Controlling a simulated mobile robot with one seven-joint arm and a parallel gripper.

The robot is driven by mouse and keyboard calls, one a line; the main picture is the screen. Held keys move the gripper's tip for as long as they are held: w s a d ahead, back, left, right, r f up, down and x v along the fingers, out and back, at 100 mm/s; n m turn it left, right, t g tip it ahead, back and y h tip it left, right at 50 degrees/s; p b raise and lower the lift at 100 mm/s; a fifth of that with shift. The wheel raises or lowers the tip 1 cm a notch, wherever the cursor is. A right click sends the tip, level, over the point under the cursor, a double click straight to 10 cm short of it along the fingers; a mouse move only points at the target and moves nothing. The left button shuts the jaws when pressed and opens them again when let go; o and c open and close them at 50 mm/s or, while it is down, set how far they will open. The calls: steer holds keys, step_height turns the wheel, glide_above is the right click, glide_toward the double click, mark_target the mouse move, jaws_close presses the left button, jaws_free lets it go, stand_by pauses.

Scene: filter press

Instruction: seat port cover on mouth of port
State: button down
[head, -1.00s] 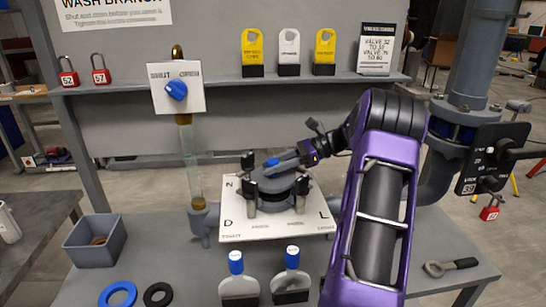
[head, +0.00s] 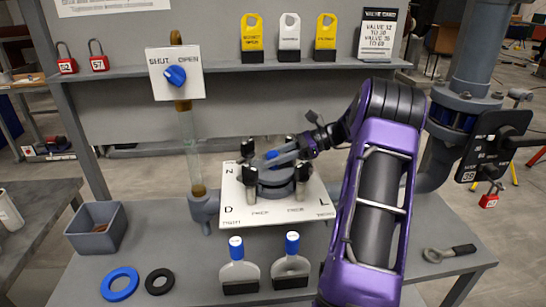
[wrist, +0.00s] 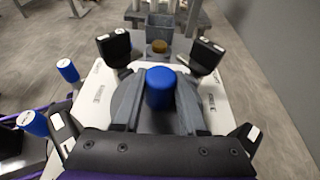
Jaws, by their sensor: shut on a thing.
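The port cover is a dark grey disc (head: 277,177) with a blue knob (wrist: 160,87). My gripper (head: 276,156) is shut on this knob, with one grey finger on each side of it in the wrist view (wrist: 159,100). The cover is over the port (head: 270,192), which stands on a white lettered plate (head: 232,211). Clamps with black grips (wrist: 115,46) stand around the port. The fingers and cover hide the port mouth, and I cannot tell whether the cover touches it all round or sits level.
A sight tube (head: 188,150) with a blue-knobbed valve panel (head: 192,86) stands left of the port. Two blue-topped paddles (head: 238,272) stand in front.

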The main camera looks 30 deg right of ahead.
steer(key=shift+f, duration=0.25)
steer(key=shift+c, duration=1.9)
jaws_free()
steer(key=v, duration=1.7)
steer(key=shift+d, duration=0.15)
steer(key=shift+r, duration=0.1)
